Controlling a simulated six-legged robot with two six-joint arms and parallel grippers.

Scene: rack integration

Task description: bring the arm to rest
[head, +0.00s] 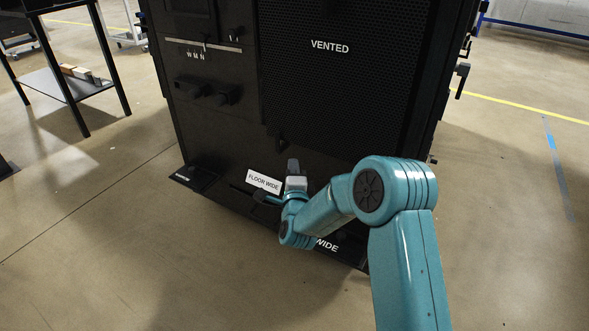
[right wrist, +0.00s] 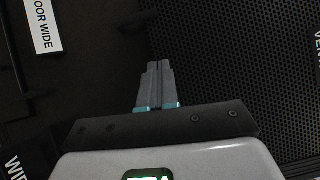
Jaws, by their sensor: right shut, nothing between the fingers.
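My right arm is teal and reaches in from the lower right of the head view. Its right gripper (head: 293,165) is in front of the lower part of a black rack (head: 215,130). In the right wrist view the two grey fingers of the right gripper (right wrist: 158,68) are together with nothing between them. The rack's perforated panel (right wrist: 235,60) lies beyond the fingertips; whether they touch it I cannot tell. My left gripper is in neither view.
A white "FLOOR WIDE" label (head: 264,181) is beside the right gripper, low on the rack. A "VENTED" label (head: 330,46) is on the perforated door. A black table (head: 70,85) stands at the left. The floor (head: 90,250) at the front left is clear.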

